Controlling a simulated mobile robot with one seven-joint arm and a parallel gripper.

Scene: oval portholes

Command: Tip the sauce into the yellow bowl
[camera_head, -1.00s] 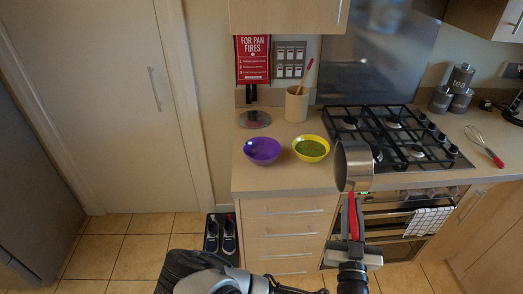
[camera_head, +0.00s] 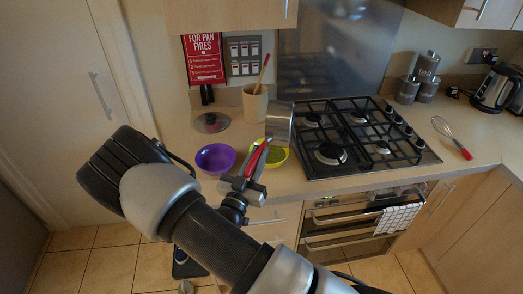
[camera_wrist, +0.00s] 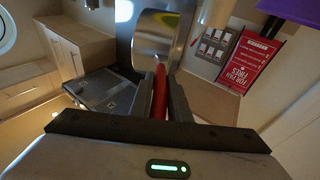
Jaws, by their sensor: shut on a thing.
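My gripper (camera_head: 252,172) is shut on the red handle (camera_head: 257,157) of a steel saucepan (camera_head: 280,122). The pan is held in the air at the counter's front, over or just in front of the far right part of the yellow bowl; I cannot tell the height gap. It looks tilted, and its inside is hidden. The wrist view shows the pan (camera_wrist: 153,40) beyond the fingers, with the red handle (camera_wrist: 159,92) between them. The yellow bowl (camera_head: 283,162) stands on the counter with green contents, partly hidden by the pan and handle.
A purple bowl (camera_head: 215,158) stands left of the yellow bowl. A glass lid (camera_head: 211,122) and a utensil pot (camera_head: 255,103) are behind. The gas hob (camera_head: 350,140) is close on the right; a whisk (camera_head: 452,137) lies farther right.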

